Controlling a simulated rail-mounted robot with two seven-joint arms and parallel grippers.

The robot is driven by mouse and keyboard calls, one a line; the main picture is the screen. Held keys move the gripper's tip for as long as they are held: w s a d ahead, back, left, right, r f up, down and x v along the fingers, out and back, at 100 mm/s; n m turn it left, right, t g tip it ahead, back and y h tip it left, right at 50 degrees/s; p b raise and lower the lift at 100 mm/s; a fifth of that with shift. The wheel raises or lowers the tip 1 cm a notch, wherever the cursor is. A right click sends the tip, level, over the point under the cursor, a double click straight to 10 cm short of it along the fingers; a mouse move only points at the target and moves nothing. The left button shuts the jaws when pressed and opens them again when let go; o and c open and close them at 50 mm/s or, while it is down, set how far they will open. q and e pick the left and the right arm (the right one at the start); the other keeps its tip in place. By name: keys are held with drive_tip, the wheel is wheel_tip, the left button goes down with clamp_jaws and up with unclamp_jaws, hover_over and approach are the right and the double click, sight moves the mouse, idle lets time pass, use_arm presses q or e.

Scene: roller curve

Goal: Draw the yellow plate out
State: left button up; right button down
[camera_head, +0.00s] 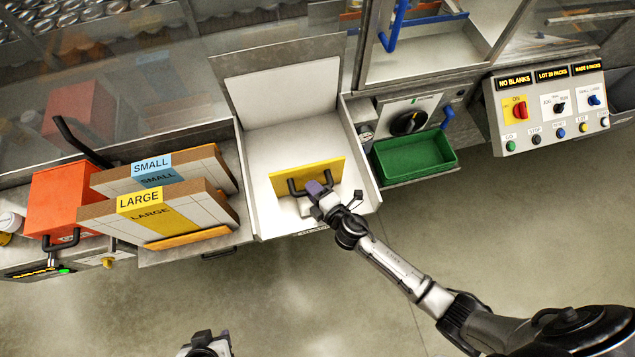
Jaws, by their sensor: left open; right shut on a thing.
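The yellow plate (330,172) stands upright inside a light-coloured open bay, with a black handle on its near face. My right gripper (311,190) is at the plate and shut on the handle; the gripper covers part of the handle. The plate's lower edge is partly hidden by the gripper and handle. My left gripper (204,346) shows only in part at the bottom edge, far from the plate and over the floor. It is open, with nothing seen in it.
Left of the bay lie stacks marked SMALL (152,168) and LARGE (140,200), beside an orange box (62,196). A green tray (413,163) sits to the right. Further right is a control panel (551,108). The floor (300,300) in front is clear.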

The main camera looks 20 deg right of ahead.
drive_tip(key=c, duration=1)
unclamp_jaws()
drive_tip(key=shift+s, duration=0.1)
drive_tip(key=b+v, duration=0.1)
drive_tip(key=v, duration=1.2)
drive_tip(key=shift+s+d+r+b, duration=0.1)
drive_tip(key=shift+s+r+b, duration=0.05)
drive_tip(key=shift+s+b, duration=0.15)
